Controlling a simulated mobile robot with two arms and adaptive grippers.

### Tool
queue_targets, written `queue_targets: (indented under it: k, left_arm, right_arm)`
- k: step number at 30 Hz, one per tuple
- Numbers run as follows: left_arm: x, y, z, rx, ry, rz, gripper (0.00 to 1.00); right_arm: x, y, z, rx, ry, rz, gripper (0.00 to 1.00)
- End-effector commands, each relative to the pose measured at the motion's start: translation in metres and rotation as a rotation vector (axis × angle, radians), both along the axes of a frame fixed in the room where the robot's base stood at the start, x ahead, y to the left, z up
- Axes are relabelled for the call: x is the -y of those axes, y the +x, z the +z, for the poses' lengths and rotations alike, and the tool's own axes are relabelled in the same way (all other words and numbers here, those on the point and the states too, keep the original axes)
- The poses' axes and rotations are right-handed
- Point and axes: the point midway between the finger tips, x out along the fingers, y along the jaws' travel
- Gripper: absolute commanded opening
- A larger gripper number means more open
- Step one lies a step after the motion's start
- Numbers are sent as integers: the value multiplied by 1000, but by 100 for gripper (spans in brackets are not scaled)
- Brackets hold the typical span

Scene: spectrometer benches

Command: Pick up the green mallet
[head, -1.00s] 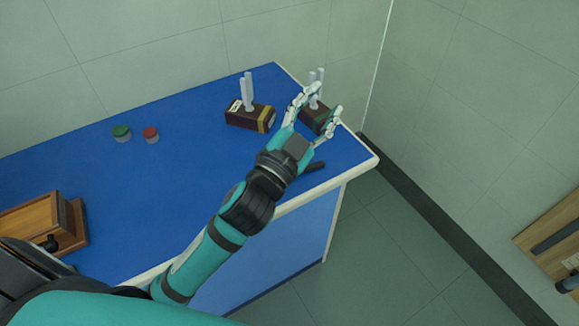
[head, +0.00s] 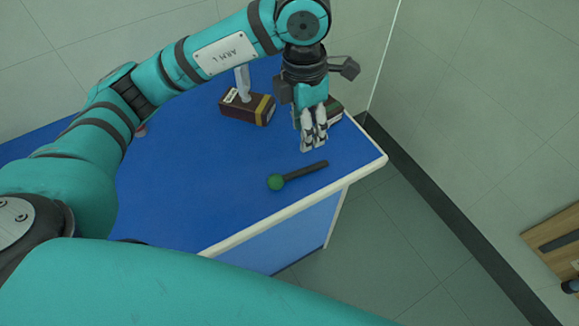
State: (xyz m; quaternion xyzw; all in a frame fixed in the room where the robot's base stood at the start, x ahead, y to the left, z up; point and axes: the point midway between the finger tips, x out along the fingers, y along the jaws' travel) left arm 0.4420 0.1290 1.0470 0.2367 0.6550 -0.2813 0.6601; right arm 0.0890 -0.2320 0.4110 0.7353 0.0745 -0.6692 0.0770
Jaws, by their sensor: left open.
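The green mallet lies flat on the blue bench top near its right front edge. Its round green head (head: 276,182) points left and its dark handle (head: 308,171) runs up to the right. My left gripper (head: 314,147) hangs fingers-down just beyond the handle, apart from it in the picture. Its jaws are open and hold nothing. The mallet is in plain view. My right gripper is out of view.
A brown box (head: 240,110) with a pale upright piece stands behind, left of the gripper. A second box (head: 334,107) is partly hidden behind the gripper. The blue bench (head: 190,200) is clear left of the mallet. A wooden panel (head: 556,245) shows at far right.

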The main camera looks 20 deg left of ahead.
Motion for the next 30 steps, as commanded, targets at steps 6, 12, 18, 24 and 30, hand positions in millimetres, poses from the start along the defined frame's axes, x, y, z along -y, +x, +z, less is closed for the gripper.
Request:
queue_targets:
  k: [6,12,18,24,30]
  left_arm:
    - [-14,3,-18,8,65,20,41]
    - [-15,3,-60,8,64,20,41]
    - [-15,3,-99,9,63,20,41]
    - [-14,4,-117,13,61,19,41]
    - [-19,2,-136,7,62,20,41]
  right_arm:
    - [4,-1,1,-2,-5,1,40]
    - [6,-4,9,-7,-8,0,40]
    - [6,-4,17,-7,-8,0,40]
    - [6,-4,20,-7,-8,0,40]
    - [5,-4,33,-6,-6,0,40]
